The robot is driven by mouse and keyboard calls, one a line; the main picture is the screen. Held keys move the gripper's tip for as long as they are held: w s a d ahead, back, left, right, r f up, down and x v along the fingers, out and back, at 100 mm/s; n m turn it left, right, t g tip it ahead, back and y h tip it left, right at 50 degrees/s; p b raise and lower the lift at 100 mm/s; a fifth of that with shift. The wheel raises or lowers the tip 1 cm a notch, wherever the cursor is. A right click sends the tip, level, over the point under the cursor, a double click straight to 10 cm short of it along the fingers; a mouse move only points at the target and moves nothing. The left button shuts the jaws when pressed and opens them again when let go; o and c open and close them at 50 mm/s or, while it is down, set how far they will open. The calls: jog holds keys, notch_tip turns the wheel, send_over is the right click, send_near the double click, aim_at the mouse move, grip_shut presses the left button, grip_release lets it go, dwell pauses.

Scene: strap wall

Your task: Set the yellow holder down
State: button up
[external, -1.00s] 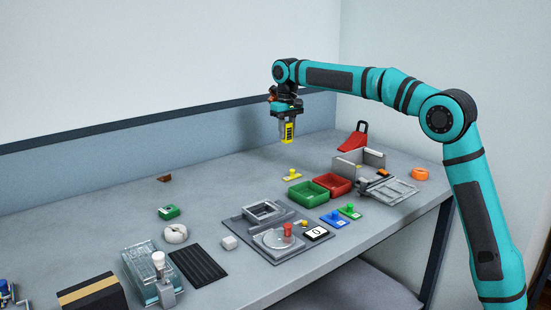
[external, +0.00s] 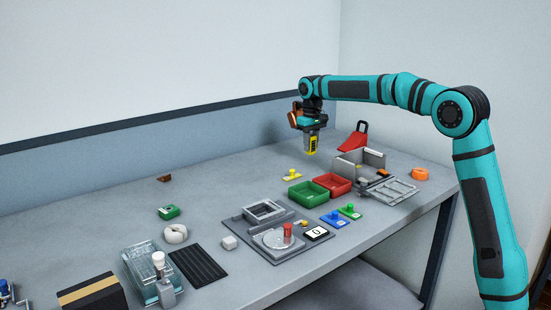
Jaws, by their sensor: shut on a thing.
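Green (external: 308,203) and red (external: 345,190) open bins stand in front of my gripper. A grey walled fixture (external: 349,169) and a red wedge-shaped thing (external: 353,142) are to the right. The table (external: 230,180) at the back left is mostly clear.

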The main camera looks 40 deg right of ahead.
aim_at(310, 152)
jog(key=shift+f, duration=1.7)
jog(key=shift+f, duration=0.15)
jog(key=o, duration=1)
jog(key=shift+o, duration=0.2)
